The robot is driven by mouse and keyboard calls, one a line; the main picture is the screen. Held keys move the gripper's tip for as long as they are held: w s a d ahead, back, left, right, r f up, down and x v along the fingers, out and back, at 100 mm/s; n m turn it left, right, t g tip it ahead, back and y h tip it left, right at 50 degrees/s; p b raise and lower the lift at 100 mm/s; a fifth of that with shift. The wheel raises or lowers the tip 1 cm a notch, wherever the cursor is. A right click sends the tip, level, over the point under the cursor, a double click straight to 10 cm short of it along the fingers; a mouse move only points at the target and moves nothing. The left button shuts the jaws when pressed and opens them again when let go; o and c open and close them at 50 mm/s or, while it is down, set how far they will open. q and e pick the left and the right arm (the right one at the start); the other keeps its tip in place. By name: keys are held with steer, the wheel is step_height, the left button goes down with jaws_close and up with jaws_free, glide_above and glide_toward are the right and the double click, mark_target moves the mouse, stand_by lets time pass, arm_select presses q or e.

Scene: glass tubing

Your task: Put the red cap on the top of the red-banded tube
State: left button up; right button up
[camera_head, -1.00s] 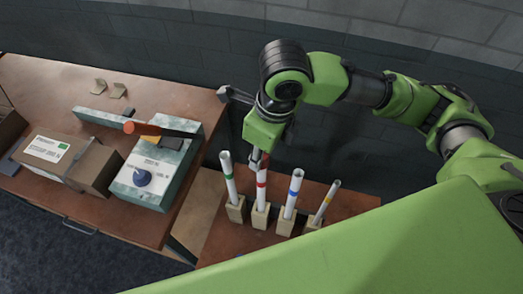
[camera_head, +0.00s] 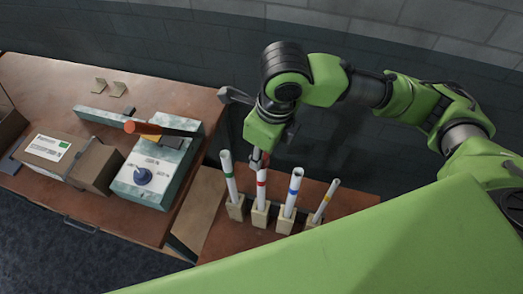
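The red-banded tube (camera_head: 262,184) stands upright in a small tan block, second from the left in a row of tubes on the brown table. My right gripper (camera_head: 261,159) points down at the top of this tube, its fingertips around or right beside the tube's mouth. A small hint of red shows between the fingertips, at the tube's top. It may be the red cap, but it is too small and covered to be sure. No red cap shows elsewhere. Whether the fingers are closed is too small to tell. My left gripper is out of view.
A green-banded tube (camera_head: 229,178) stands close on the left, a blue-banded tube (camera_head: 293,192) and a yellow-banded tube (camera_head: 325,202) on the right. The left bench holds a grey-green device (camera_head: 150,175) with an orange-handled part and a cardboard box (camera_head: 72,160).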

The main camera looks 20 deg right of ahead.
stand_by(0.8)
steer(key=shift+f, duration=1.25)
stand_by(1.2)
steer(key=o, duration=1.4)
steer(key=shift+c, duration=0.2)
step_height(320, 180, up, 6)
steer(key=p, duration=0.5)
steer(key=shift+f+p, duration=0.1)
steer(key=shift+p, duration=0.25)
steer(key=shift+r+p, duration=0.4)
steer(key=shift+r, duration=0.7)
